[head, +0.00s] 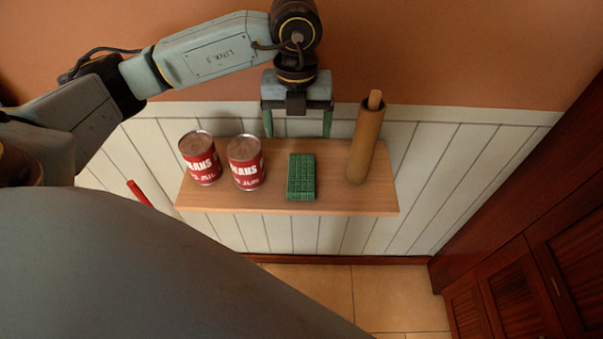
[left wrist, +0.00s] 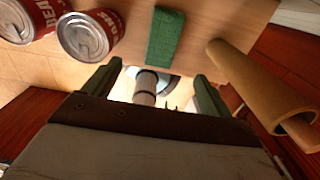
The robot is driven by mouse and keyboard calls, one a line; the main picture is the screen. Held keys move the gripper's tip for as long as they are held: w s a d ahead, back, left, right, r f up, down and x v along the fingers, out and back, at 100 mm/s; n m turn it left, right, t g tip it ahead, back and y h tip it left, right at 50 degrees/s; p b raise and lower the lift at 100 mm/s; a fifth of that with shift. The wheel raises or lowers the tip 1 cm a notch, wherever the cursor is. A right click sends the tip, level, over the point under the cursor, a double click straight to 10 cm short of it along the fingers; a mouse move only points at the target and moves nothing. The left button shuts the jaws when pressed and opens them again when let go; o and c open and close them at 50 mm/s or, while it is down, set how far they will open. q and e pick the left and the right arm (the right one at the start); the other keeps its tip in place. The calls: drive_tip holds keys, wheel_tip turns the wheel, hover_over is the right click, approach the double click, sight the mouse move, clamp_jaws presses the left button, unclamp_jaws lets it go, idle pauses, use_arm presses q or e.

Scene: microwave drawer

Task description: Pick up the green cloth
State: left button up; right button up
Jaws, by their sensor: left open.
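The green cloth (head: 301,177) is a small folded rectangular block lying flat on a wooden wall shelf (head: 345,203). It also shows at the top of the left wrist view (left wrist: 166,37). My left gripper (head: 297,134) is open and empty, pointing down above the back of the shelf, behind the cloth in the head view. In the left wrist view the two green fingers of my left gripper (left wrist: 155,82) are spread apart, with the cloth beyond them and nothing between them touching. My right gripper is not in view.
Two red cans (head: 200,158) (head: 246,162) stand left of the cloth on the shelf. A brown cylinder (head: 366,145) with a rod stands upright on the right. White panelling backs the shelf; dark wooden cabinets (head: 510,280) stand at lower right.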

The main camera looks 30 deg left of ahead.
use_arm(q)
hover_over(302, 171)
drive_tip(key=f, duration=0.7)
drive_tip(key=shift+s+a+f, duration=0.3)
drive_tip(key=shift+s+f, duration=0.05)
drive_tip(key=shift+f, duration=0.05)
drive_tip(key=shift+w+d+f+p, duration=0.15)
drive_tip(key=shift+f+p, duration=0.05)
drive_tip(key=shift+f, duration=1.15)
drive_tip(key=shift+w+d+f+p, duration=0.15)
drive_tip(key=shift+f+p, duration=0.05)
drive_tip(key=shift+f, duration=1.1)
drive_tip(key=shift+c, duration=0.5)
drive_tip(key=c, duration=1)
